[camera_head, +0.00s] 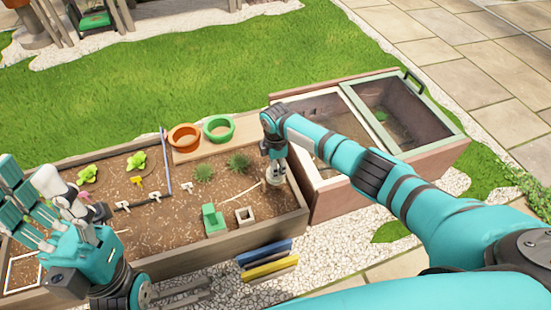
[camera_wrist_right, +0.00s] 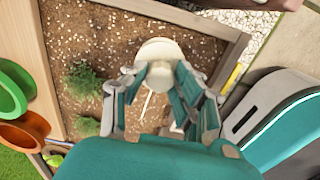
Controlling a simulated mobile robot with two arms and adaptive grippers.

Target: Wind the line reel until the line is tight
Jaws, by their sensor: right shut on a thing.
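The line reel (camera_wrist_right: 158,49) shows as a round cream disc in the right wrist view, and its edge shows in the head view (camera_head: 275,180). It sits at the right end of the soil bed. My right gripper (camera_wrist_right: 152,72) is shut on the reel from above, and its fingers hide part of it. In the head view the same gripper (camera_head: 273,158) points down at it. A thin pale line (camera_head: 250,186) runs left from the reel across the soil. Whether it is taut is unclear. My left gripper (camera_head: 28,180) is open and empty over the bed's left end.
Orange (camera_head: 184,137) and green (camera_head: 218,128) rings sit on the back board. A compartmented wooden box (camera_head: 440,148) adjoins on the right. Several small plants grow in the soil.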

